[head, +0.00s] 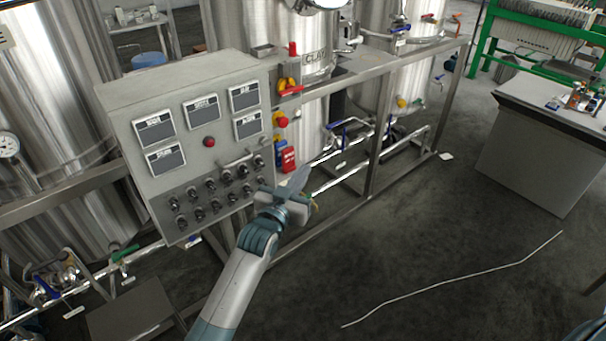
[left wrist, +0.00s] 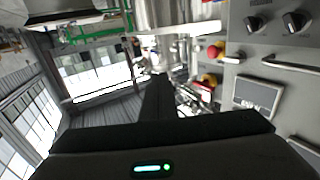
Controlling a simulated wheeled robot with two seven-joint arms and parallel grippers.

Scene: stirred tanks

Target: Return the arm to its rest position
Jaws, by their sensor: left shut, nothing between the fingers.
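My left arm reaches in from the bottom of the head view, and its gripper (head: 297,180) is in front of the lower right part of a grey control panel (head: 200,140). The gripper is shut and empty. In the left wrist view the dark shut fingers (left wrist: 158,95) point away from the camera, with the control panel (left wrist: 285,75) to the right. I cannot tell whether the gripper touches the panel; it looks apart from it. My right gripper does not show.
The panel carries several displays, dark knobs and a red button (head: 209,142). Steel tanks (head: 75,120) and a pipe frame (head: 375,150) stand behind. A grey cabinet (head: 530,150) is at the right. The dark floor (head: 420,240) between is open, with a thin white line across it.

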